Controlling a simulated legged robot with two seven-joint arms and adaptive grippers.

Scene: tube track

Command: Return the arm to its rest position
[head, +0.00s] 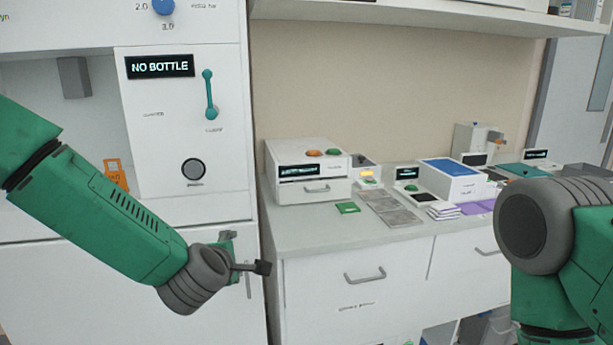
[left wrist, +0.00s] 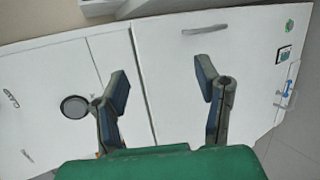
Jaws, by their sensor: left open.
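My left arm (head: 115,215) comes in from the left in green and grey, reaching down across the front of the white cabinet. My left gripper (head: 255,267) is at its end, in front of the cabinet's lower door and left of the counter. In the left wrist view the left gripper (left wrist: 162,85) has its two dark fingers wide apart, with nothing between them and white panels behind. My right arm (head: 560,245) shows at the right edge, in front of the counter. Its gripper is out of sight.
The white cabinet (head: 225,120) has a "NO BOTTLE" display (head: 160,66), a teal lever (head: 209,95) and an open bay. The counter (head: 290,238) holds a white drawer box (head: 315,190), a blue-topped box (head: 452,180) and small items. A shelf (head: 400,20) runs above.

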